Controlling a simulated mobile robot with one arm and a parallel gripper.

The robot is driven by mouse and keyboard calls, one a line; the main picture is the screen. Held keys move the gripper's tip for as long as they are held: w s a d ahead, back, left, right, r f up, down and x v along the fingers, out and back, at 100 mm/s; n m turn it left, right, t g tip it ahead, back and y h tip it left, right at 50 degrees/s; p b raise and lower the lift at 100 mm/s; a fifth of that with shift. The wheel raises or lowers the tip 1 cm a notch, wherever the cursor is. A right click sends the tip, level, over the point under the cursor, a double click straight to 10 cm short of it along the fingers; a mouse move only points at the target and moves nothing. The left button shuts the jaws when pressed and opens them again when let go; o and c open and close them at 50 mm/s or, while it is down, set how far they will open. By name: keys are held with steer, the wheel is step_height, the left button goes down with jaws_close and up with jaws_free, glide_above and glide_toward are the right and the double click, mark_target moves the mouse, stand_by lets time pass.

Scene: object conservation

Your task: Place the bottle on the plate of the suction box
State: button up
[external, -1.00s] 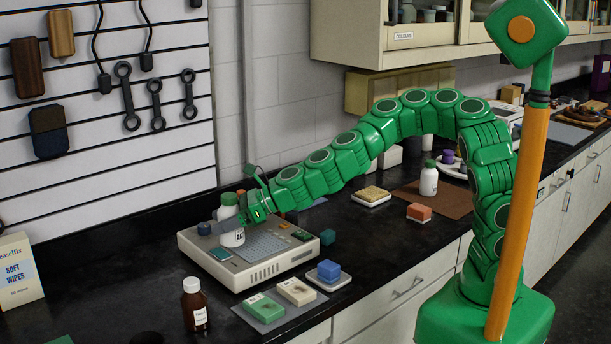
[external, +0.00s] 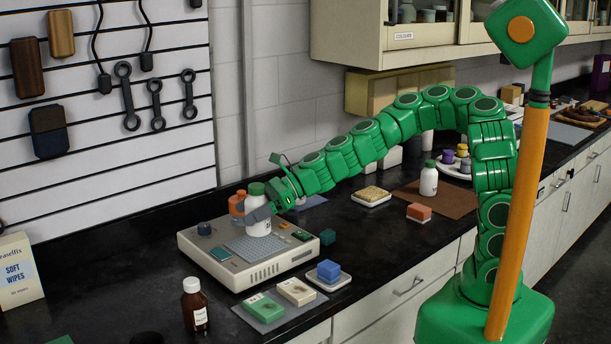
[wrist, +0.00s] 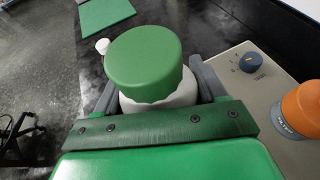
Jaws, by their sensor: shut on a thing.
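A white bottle with a green cap (external: 257,222) stands upright in my gripper (external: 262,213), over the far part of the grey plate (external: 247,250) of the beige suction box (external: 285,265). I cannot tell whether its base touches the plate. In the wrist view the green cap (wrist: 145,62) fills the middle, and the grey fingers of my gripper (wrist: 157,97) close on the bottle's sides. The beige box top (wrist: 240,85) with a dark blue knob (wrist: 250,62) lies to the right. The bottle's lower body is hidden there.
A brown bottle (external: 194,305) stands front-left of the box. Another white bottle with a green cap (external: 428,180) is on a brown mat (external: 455,200). Green and beige blocks (external: 263,307) lie in front.

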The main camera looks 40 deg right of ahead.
steer(key=s+d+r+n+g, duration=0.45)
steer(key=s+d+r, duration=0.2)
steer(key=d, duration=0.45)
steer(key=shift+y, duration=0.4)
steer(key=shift+w+a+f, duration=1.4)
steer(key=shift+w+f, duration=0.3)
steer(key=shift+w, duration=0.1)
steer(key=shift+w+a+f, duration=1.45)
steer(key=shift+w+f, duration=0.2)
steer(key=shift+w, duration=0.15)
steer(key=shift+w+a+f, duration=1.4)
steer(key=shift+w+f, duration=0.3)
steer(key=shift+w, duration=0.1)
steer(key=shift+f, duration=1.6)
steer(key=shift+f, duration=0.15)
steer(key=o, duration=1.1)
